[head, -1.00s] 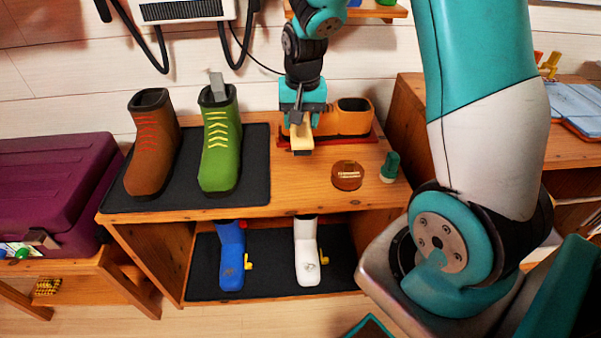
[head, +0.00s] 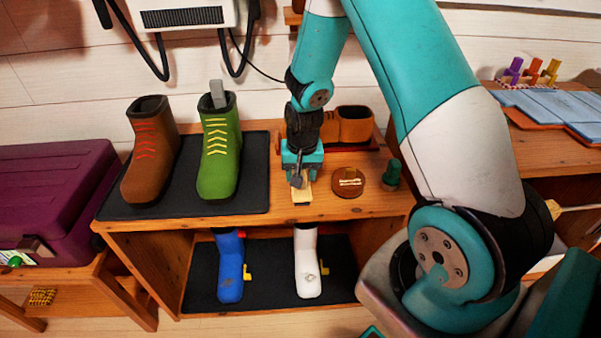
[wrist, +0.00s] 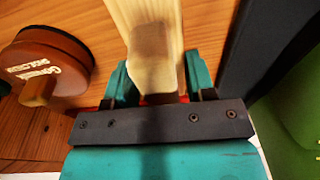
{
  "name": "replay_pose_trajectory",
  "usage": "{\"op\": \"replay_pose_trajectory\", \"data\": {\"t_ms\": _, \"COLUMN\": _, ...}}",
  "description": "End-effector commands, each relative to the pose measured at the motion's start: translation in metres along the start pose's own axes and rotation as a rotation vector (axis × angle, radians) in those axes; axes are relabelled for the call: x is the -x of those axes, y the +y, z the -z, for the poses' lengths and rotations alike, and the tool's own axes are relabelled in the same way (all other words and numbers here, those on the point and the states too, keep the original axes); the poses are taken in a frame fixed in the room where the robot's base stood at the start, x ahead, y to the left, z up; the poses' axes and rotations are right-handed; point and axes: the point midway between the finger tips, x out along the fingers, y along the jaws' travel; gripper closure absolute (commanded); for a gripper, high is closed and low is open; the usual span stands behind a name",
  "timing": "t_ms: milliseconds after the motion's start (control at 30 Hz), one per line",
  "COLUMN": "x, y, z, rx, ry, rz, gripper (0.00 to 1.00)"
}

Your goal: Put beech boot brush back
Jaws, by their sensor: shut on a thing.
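The pale beech boot brush (head: 302,196) is between the jaws of my gripper (head: 300,180), over the front part of the wooden bench top. In the wrist view, its pale wooden body (wrist: 150,45) runs up from between the teal fingers of my gripper (wrist: 160,85). The gripper is shut on it. I cannot tell whether the brush touches the bench top. Its bristles are not visible.
A round brown tin (head: 348,183) lies just right of the brush, with a green-capped bottle (head: 391,174) beyond it. A black mat (head: 255,190) with a brown boot (head: 150,150) and a green boot (head: 218,160) lies left. Blue and white boots stand below.

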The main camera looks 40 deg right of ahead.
Motion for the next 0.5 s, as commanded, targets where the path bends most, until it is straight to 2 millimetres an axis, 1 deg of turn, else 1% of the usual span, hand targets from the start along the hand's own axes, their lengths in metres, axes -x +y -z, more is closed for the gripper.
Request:
{"op": "replay_pose_trajectory", "data": {"t_ms": 167, "x": -0.0034, "y": 0.0002, "z": -0.0005, "rx": 0.000, "ry": -0.001, "rz": 0.000, "gripper": 0.80}}
{"op": "replay_pose_trajectory", "data": {"t_ms": 200, "x": -0.0031, "y": 0.0002, "z": -0.0005, "rx": 0.000, "ry": -0.001, "rz": 0.000, "gripper": 0.45}}
{"op": "replay_pose_trajectory", "data": {"t_ms": 300, "x": -0.0027, "y": 0.0002, "z": -0.0005, "rx": 0.000, "ry": -0.001, "rz": 0.000, "gripper": 0.24}}
{"op": "replay_pose_trajectory", "data": {"t_ms": 500, "x": -0.0026, "y": 0.0002, "z": -0.0005, "rx": 0.000, "ry": -0.001, "rz": 0.000, "gripper": 0.24}}
